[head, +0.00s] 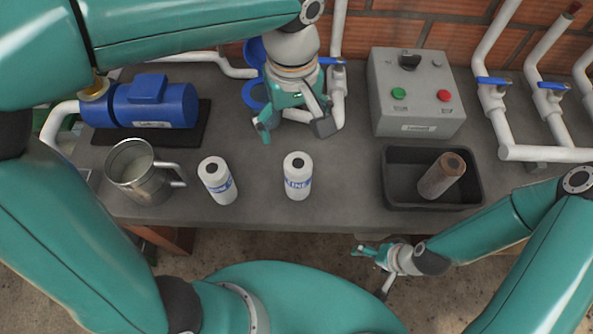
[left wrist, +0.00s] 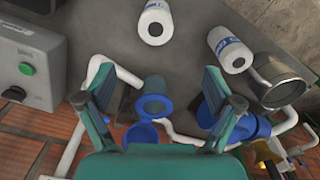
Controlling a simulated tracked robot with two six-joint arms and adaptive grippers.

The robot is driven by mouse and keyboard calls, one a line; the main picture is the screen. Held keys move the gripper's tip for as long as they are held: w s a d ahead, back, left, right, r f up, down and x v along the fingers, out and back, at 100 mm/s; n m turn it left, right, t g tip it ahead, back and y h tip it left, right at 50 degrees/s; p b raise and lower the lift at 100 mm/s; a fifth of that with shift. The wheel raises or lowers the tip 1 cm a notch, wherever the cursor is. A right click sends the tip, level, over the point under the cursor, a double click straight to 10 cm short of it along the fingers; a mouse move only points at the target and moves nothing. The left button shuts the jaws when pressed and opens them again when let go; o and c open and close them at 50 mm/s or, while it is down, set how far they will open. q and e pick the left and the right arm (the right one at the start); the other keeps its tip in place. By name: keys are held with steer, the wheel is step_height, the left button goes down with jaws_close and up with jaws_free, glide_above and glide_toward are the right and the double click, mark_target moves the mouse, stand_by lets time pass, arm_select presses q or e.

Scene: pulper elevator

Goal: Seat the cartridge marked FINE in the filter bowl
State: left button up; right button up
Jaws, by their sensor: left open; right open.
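The white cartridge (head: 297,178) whose blue label appears to read FINE stands upright mid-bench; it also shows in the left wrist view (left wrist: 155,24). Another white cartridge (head: 218,181) stands to its left, its blue label hard to read; the left wrist view shows it too (left wrist: 230,50). The blue filter bowl (head: 255,95) is at the back, partly hidden by my left arm; its round opening shows in the left wrist view (left wrist: 153,104). My left gripper (head: 294,129) is open and empty above the bench, beside the bowl. My right gripper (head: 372,270) is open and empty off the bench's front edge.
A brown cartridge (head: 440,177) leans in a black tray (head: 396,199) at right. A steel mug (head: 137,182) and blue pump (head: 155,104) are at left. A grey control box (head: 417,95) and white pipes (head: 493,100) line the back. Bench space between FINE and tray is clear.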

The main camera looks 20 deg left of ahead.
mark_target(298, 164)
arm_select(q)
steer(key=f, duration=0.9)
steer(key=shift+w+d, duration=0.2)
steer(key=shift+d, duration=0.15)
steer(key=f, duration=0.5)
steer(key=shift+s+d+p, duration=0.1)
steer(key=shift+s+p, duration=0.1)
steer(key=shift+p, duration=0.2)
steer(key=c, duration=1.6)
